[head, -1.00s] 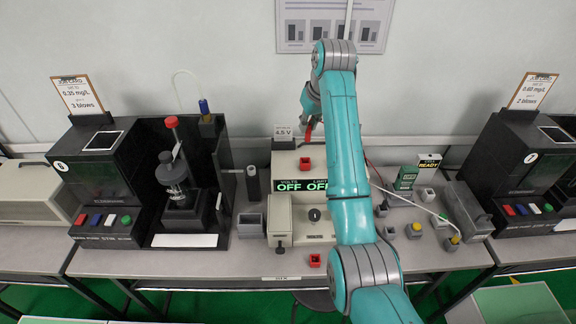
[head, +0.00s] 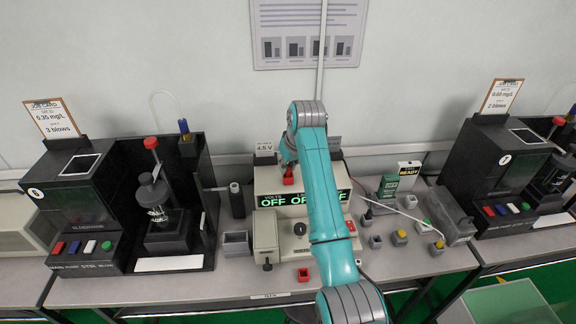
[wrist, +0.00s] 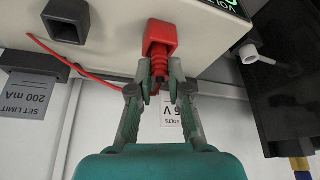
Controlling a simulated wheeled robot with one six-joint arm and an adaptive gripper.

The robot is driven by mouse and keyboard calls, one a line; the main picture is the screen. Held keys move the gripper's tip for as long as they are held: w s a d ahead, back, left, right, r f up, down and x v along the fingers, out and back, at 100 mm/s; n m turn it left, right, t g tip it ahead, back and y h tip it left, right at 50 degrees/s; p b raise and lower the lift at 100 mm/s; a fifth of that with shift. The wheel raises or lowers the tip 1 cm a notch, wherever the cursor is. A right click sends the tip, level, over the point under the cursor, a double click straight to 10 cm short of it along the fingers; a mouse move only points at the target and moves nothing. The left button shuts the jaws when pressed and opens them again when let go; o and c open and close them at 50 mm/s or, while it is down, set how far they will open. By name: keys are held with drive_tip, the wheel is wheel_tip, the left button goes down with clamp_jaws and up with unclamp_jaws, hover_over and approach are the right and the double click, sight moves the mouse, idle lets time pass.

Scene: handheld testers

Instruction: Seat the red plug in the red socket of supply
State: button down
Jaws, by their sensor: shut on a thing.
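The supply (head: 265,228) is a cream box with green "OFF" readouts, at mid-table in the head view. Its red socket (wrist: 163,34) is a square red block near the top of the picture in the wrist view; it shows small in the head view (head: 288,181), partly beside my arm. My gripper (wrist: 160,80) is shut on the red plug (wrist: 156,62), a ribbed red body. The plug meets the socket's mouth and lines up roughly with it. How deep it sits, I cannot tell. My arm hides much of the supply's right side.
A dark socket (wrist: 65,22) is beside the red one, and a red cable (wrist: 70,65) trails left. An empty red holder (head: 303,275) stands at the table's front. Black testers (head: 85,210) flank the supply; small grey blocks (head: 399,238) are at right.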

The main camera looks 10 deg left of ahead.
drive_tip(key=shift+f, duration=0.15)
drive_tip(key=c, duration=1.1)
unclamp_jaws()
drive_tip(key=v, duration=1.2)
drive_tip(key=shift+r, duration=0.2)
